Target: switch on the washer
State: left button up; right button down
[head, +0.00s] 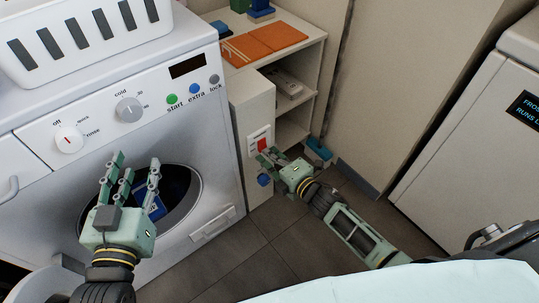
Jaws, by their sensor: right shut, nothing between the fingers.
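The white washer (215,125) stands at the left. Its display (188,67) is dark. The program knob (68,139), marked off, quick and rinse, has a small red mark; its exact setting is too small to tell. To its right are the temperature knob (129,109), the green start button (172,99), the blue extra button (194,88) and the grey lock button (214,79). My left gripper (135,165) is open and empty in front of the round door. My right gripper (268,156) is shut and empty, close to a red switch (262,143); contact is unclear.
The switch sits on a pale box beside the washer; a blue round thing (264,180) is below it. A shelf (315,45) holds orange folders (265,42). A white basket (85,40) stands on the washer. Another white appliance (480,140) is at right. Floor between is clear.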

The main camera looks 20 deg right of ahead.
pick_arm(q)
notch_tip(320, 180, up, 11)
jog(key=s+d+t+h+b, duration=0.1)
jog(key=s+t+h+b, duration=0.1)
jog(key=t, duration=0.4)
pick_arm(e)
jog(key=shift+w+a+f+t, duration=0.1)
jog(key=shift+w+t, duration=0.2)
pick_arm(q)
jog(key=shift+r, duration=0.1)
